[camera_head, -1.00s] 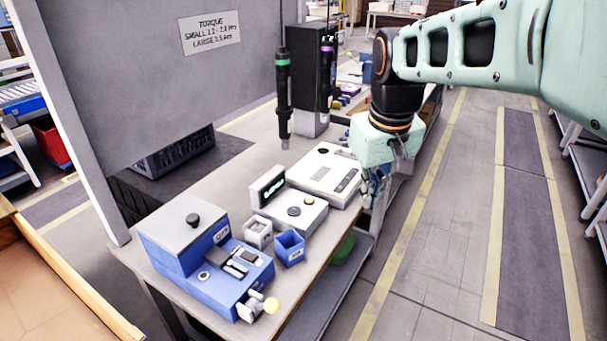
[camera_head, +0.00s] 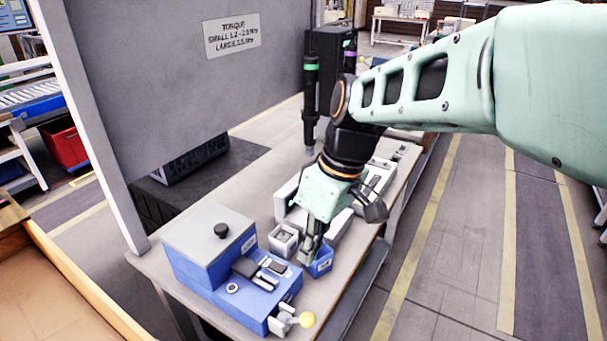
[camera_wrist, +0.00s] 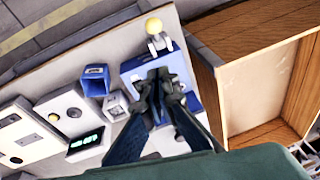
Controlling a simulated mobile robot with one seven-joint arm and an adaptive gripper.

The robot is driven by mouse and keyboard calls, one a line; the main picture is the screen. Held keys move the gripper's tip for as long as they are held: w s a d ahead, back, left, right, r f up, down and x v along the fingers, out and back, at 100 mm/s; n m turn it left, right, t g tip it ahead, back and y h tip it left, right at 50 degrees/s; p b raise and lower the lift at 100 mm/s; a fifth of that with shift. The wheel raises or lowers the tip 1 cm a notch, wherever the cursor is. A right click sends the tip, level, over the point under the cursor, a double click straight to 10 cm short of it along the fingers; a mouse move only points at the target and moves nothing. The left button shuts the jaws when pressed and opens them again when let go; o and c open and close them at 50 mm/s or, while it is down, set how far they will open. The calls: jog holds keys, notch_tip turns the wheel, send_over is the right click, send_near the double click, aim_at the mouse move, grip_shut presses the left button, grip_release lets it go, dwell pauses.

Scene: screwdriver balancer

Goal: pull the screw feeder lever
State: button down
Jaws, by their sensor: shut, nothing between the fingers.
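The screw feeder (camera_head: 213,262) is a blue box with a grey top and black knob at the table's near left. Its lever, with a yellow ball (camera_head: 307,319), sticks out at the front right corner. In the wrist view the yellow ball (camera_wrist: 154,26) shows beyond the fingertips, apart from them. My gripper (camera_head: 307,257) is shut and empty, pointing down above the table beside the feeder's right side, by the small blue bin. In the wrist view my gripper (camera_wrist: 158,82) covers part of the feeder (camera_wrist: 185,62).
A small blue bin (camera_head: 321,264) and a small grey bin (camera_head: 284,240) stand right of the feeder. A screwdriver (camera_head: 311,98) with a green band hangs behind. A grey panel (camera_head: 165,75) rises at the left. A wooden box (camera_wrist: 262,85) lies beyond the table edge.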

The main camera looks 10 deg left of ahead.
jog(key=shift+f, duration=0.15)
send_over(308, 313)
jog(key=w+a, duration=0.2)
jog(key=a, duration=0.1)
jog(key=d+f+x, duration=0.1)
jog(key=d+x, duration=0.1)
jog(key=x, duration=0.8)
jog(key=d+f, duration=0.1)
jog(key=s+d+f, duration=0.1)
jog(key=shift+s+d+b, duration=0.15)
jog(key=shift+d+b, duration=0.1)
jog(key=shift+b, duration=0.1)
jog(key=shift+f+b, duration=0.2)
jog(key=shift+b, duration=0.2)
jog(key=shift+d+f+b, duration=0.15)
jog(key=shift+b, duration=0.25)
jog(key=shift+s+d+y, duration=0.15)
jog(key=shift+y, duration=0.15)
jog(key=shift+b, duration=0.4)
